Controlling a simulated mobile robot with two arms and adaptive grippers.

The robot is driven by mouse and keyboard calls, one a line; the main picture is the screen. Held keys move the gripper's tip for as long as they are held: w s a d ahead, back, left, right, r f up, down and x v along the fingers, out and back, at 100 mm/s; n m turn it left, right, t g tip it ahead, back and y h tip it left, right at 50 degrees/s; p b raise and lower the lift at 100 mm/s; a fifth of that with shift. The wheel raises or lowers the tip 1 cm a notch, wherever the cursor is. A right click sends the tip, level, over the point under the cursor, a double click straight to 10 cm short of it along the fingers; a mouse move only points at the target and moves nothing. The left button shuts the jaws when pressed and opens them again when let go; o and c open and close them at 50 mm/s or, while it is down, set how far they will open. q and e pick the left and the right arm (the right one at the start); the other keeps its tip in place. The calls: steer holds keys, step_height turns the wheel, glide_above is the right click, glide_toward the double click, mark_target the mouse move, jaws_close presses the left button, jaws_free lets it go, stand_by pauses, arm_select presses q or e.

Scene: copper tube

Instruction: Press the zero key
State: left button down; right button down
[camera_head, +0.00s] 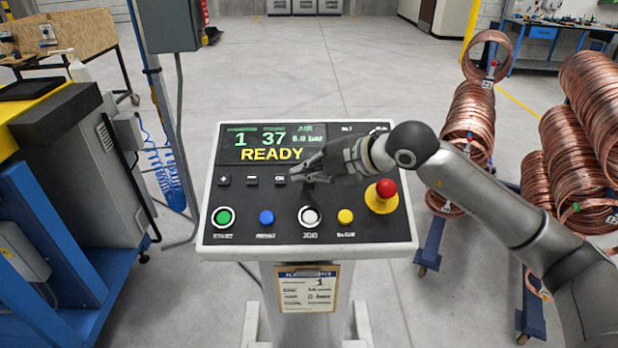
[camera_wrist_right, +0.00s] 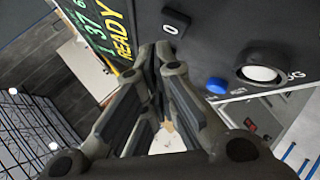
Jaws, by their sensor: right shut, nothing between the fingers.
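The zero key (camera_wrist_right: 177,22), a small dark key with a white "0", shows at the top of the wrist view beside the display. In the head view a row of dark keys lies under the display (camera_head: 265,153), which reads READY. The last key I can see there (camera_head: 280,179) has an unclear mark; my gripper covers the panel just right of it. My right gripper (camera_head: 298,174) is shut and empty over this row, its tips pointing left. In the wrist view the shut fingers (camera_wrist_right: 150,60) appear below and left of the zero key. Contact cannot be told. My left gripper is not in view.
Below the keys are green (camera_head: 223,217), blue (camera_head: 266,217), white (camera_head: 310,216) and yellow (camera_head: 345,216) buttons. A red emergency stop (camera_head: 385,190) stands at the panel's right, near my forearm. Copper coils (camera_head: 470,110) are at right, a blue-framed machine (camera_head: 75,180) at left.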

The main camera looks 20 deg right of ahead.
steer(key=shift+f, duration=0.1)
stand_by(0.4)
steer(key=shift+w+f+b, duration=0.2)
steer(key=shift+f+b, duration=0.1)
steer(key=shift+b, duration=0.15)
steer(key=shift+w+d+f+b, duration=0.1)
steer(key=shift+w+f+b, duration=0.05)
steer(key=shift+f+b, duration=0.35)
stand_by(0.5)
steer(key=shift+r, duration=0.15)
stand_by(0.3)
steer(key=shift+s+r+p, duration=0.35)
steer(key=shift+r+p, duration=0.05)
steer(key=shift+r, duration=0.3)
steer(key=shift+r, duration=0.1)
steer(key=r, duration=0.1)
steer(key=s+r+p, duration=0.1)
steer(key=r, duration=0.1)
steer(key=s+r+p, duration=0.1)
steer(key=shift+a+r, duration=0.2)
steer(key=shift+a, duration=0.15)
stand_by(0.5)
